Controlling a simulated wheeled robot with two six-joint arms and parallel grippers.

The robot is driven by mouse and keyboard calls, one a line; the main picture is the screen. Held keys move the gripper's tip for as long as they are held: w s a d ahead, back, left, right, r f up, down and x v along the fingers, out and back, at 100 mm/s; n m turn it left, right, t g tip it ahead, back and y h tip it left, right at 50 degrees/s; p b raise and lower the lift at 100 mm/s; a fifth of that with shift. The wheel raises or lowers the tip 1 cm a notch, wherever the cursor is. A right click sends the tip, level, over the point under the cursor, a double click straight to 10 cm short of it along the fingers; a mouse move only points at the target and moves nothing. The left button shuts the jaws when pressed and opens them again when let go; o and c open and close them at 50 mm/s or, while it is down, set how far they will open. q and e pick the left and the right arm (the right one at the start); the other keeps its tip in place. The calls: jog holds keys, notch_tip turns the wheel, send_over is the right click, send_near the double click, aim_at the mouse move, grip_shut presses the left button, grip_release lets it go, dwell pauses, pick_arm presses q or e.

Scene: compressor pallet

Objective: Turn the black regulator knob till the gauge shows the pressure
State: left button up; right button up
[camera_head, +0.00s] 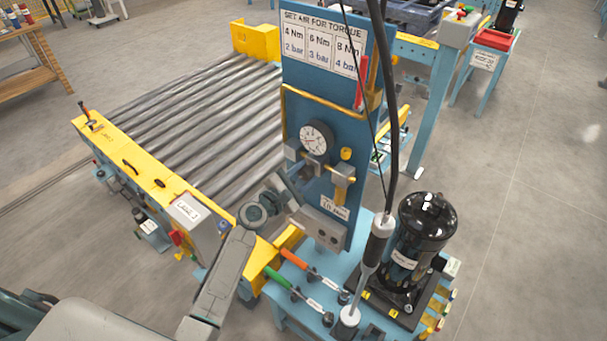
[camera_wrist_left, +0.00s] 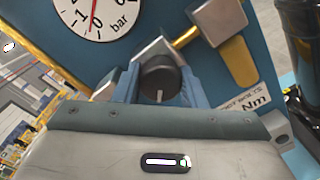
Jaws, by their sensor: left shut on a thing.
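The black regulator knob (camera_wrist_left: 158,78) sits below the gauge on the blue panel. In the wrist view my left gripper (camera_wrist_left: 160,88) has a blue finger on each side of it and is shut on it; a pale mark on the knob points down. In the head view my left gripper (camera_head: 311,184) reaches the panel from the left and mostly hides the knob. The round white gauge (camera_head: 315,138) is just above; in the wrist view the gauge (camera_wrist_left: 92,14) is cut off at the top, its red needle near 0. My right gripper is not in view.
A chart (camera_head: 320,45) pairs 4, 6 and 8 Nm with 2, 3 and 4 bar. A brass-coloured fitting (camera_head: 342,185) is right of the knob. A tool (camera_head: 377,240) hangs on a black hose before the black compressor (camera_head: 423,232). A roller conveyor (camera_head: 190,115) lies left.

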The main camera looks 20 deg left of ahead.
pick_arm(q)
jog(key=shift+f, duration=0.1)
jog(key=o, duration=1)
jog(key=b+v, duration=0.2)
jog(key=v, duration=0.8)
jog(key=shift+s+a+b, duration=0.15)
jog(key=shift+s+b, duration=0.2)
jog(key=shift+b, duration=0.05)
